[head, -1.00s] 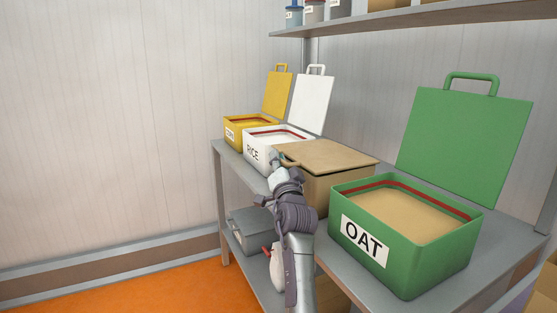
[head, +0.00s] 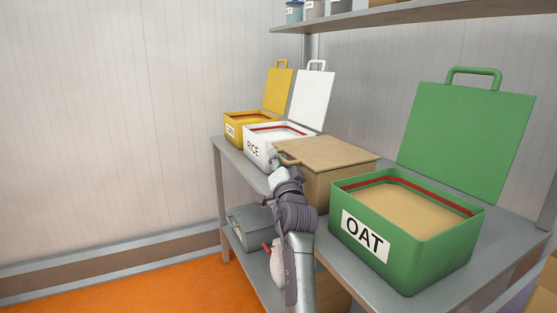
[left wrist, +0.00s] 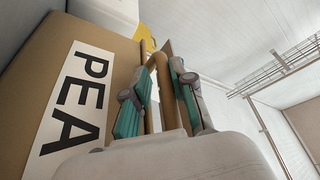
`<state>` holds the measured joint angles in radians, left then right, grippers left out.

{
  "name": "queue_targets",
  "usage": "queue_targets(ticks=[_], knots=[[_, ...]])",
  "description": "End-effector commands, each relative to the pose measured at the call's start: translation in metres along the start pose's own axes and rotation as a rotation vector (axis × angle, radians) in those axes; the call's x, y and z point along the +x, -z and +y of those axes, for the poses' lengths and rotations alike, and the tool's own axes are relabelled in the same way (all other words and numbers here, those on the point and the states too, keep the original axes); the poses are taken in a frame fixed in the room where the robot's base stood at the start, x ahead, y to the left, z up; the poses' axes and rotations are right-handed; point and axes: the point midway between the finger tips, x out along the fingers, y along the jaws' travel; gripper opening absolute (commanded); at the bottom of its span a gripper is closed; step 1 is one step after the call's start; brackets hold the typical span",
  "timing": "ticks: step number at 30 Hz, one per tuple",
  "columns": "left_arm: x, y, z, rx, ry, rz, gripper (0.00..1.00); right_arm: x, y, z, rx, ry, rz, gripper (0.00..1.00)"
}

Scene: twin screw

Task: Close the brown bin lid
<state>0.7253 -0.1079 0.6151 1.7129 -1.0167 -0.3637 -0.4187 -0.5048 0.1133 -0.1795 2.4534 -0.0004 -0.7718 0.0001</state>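The brown bin (head: 322,189) stands on the shelf table between the white and green bins. Its brown lid (head: 328,153) lies flat over the top, with the brown handle (head: 287,158) toward the front left. In the left wrist view the bin's front (left wrist: 48,50) carries a PEA label (left wrist: 78,98). My left gripper (head: 275,160) is at the handle. My right gripper is in neither view.
The green OAT bin (head: 440,254) stands open at right with its lid (head: 467,140) upright. The white RICE bin (head: 255,147) and yellow bin (head: 236,131) are open at left. A grey box (head: 252,229) sits on the lower shelf. A wall shelf (head: 400,18) hangs above.

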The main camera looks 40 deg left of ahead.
Motion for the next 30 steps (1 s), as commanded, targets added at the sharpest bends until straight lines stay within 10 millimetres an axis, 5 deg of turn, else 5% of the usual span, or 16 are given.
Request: queue_targets(ticks=[8,21,30], knots=[[0.003,0.006,-0.007,-0.001,0.006,0.002,0.25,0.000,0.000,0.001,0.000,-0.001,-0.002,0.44],[0.026,0.059,-0.060,-0.001,0.007,0.002,0.25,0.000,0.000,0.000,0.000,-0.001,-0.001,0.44],[0.030,0.069,-0.072,0.000,0.011,0.001,0.25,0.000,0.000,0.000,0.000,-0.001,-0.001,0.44]])
